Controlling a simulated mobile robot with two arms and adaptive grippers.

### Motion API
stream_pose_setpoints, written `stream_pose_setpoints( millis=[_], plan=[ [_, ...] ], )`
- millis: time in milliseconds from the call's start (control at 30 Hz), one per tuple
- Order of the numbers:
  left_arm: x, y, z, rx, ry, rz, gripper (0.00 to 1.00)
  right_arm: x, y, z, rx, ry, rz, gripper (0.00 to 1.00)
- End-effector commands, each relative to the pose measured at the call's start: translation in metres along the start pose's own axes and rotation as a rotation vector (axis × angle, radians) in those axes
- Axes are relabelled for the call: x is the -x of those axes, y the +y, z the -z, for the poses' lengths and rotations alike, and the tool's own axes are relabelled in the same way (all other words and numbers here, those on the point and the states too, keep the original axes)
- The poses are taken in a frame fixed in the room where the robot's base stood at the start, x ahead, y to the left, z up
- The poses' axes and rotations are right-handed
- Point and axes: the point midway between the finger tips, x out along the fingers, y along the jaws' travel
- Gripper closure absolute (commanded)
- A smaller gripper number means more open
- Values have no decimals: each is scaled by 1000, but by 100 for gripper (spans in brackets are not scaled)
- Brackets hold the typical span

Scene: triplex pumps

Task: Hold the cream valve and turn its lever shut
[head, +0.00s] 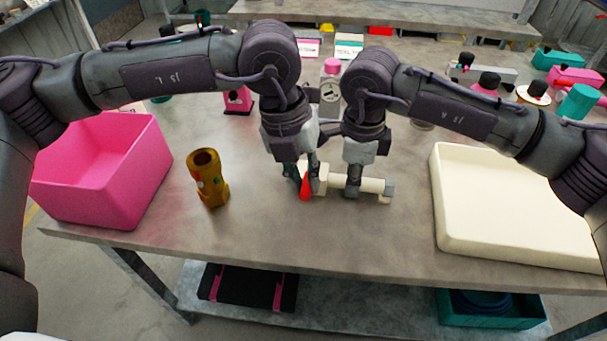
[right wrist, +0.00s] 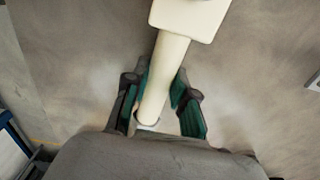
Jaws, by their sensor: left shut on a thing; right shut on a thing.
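The cream valve (head: 371,185) lies along the bench near its front middle, with its pipe running left to right. Its block-shaped body (right wrist: 190,14) shows at the top of the right wrist view. The red lever (head: 306,188) is at the valve's left end; its exact angle to the pipe is hard to tell. My left gripper (head: 303,178) is shut on the red lever, its fingers partly hiding it. My right gripper (head: 354,188) is shut on the cream pipe, with a finger on each side in the right wrist view (right wrist: 160,100).
A brown-gold cylinder (head: 209,180) stands left of the valve, beside a pink bin (head: 105,170). A cream tray (head: 520,208) is at the right. Pump parts and labelled boxes fill the bench's back. Bare bench lies in front of the valve.

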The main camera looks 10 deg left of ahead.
Motion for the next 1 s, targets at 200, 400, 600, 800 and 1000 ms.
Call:
stream_pose_setpoints(
  millis=[200,400,600,800,1000],
  plan=[
    [0,0,-2,5,-5,2,76,0,2,-2,4,-3,-5,100],
    [0,0,-1,3,-3,2,57,0,1,-1,2,-3,-3,100],
    [1,0,-1,1,-1,1,57,1,1,-1,0,-2,-1,100],
    [20,0,-2,2,-5,3,57,1,0,0,-1,-1,-1,100],
    [63,0,-2,1,-6,3,57,0,0,0,-1,-1,0,100]
  ],
)
